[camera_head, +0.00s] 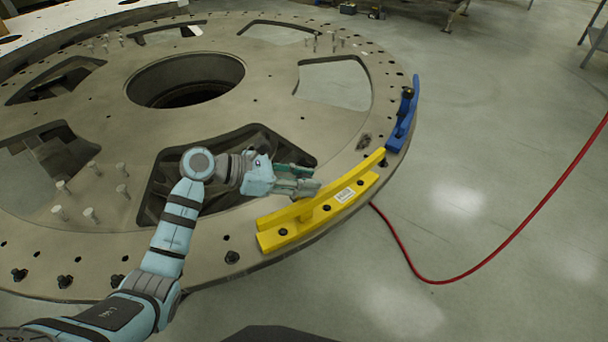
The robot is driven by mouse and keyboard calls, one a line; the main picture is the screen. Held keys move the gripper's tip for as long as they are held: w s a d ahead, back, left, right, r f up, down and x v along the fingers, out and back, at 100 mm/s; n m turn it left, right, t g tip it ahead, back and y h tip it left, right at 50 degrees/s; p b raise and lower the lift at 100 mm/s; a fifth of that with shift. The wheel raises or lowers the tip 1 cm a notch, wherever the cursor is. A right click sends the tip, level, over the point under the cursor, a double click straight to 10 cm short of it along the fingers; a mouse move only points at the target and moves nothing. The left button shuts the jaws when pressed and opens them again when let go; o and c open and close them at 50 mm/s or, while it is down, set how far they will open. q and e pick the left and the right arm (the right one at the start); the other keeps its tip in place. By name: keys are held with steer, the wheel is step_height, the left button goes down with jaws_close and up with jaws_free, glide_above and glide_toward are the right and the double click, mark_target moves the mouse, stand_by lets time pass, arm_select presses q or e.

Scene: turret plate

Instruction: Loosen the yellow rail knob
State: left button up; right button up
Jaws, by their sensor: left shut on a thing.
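The yellow rail (366,167) is bolted along the right rim of the big round plate, with a white label on its face. My left gripper (308,181) reaches in from the left, at the inner side of the yellow rail near its middle. Its fingers are shut on the yellow rail knob, which they hide from view. My right gripper is not in view.
A blue rail (402,118) with a dark knob (408,92) stands further along the rim. The turret plate (275,85) has large openings, a round central hole and several upright pins. A red hose (502,246) lies on the clear floor at the right.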

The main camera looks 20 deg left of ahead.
arm_select(q)
steer(key=n+t+y+p, duration=0.1)
steer(key=p, duration=0.1)
steer(key=n+t+y+p, duration=0.1)
steer(key=n+t+p, duration=0.1)
steer(key=shift+r+n, duration=0.2)
steer(key=shift+n, duration=0.1)
steer(key=shift+f+n+t+y+p, duration=0.15)
steer(key=shift+n+t+y+p, duration=0.6)
steer(key=shift+y+p, duration=0.2)
steer(key=o, duration=1.2)
steer(key=shift+s+a, duration=0.1)
steer(key=v, duration=1.2)
steer(key=shift+f, duration=0.1)
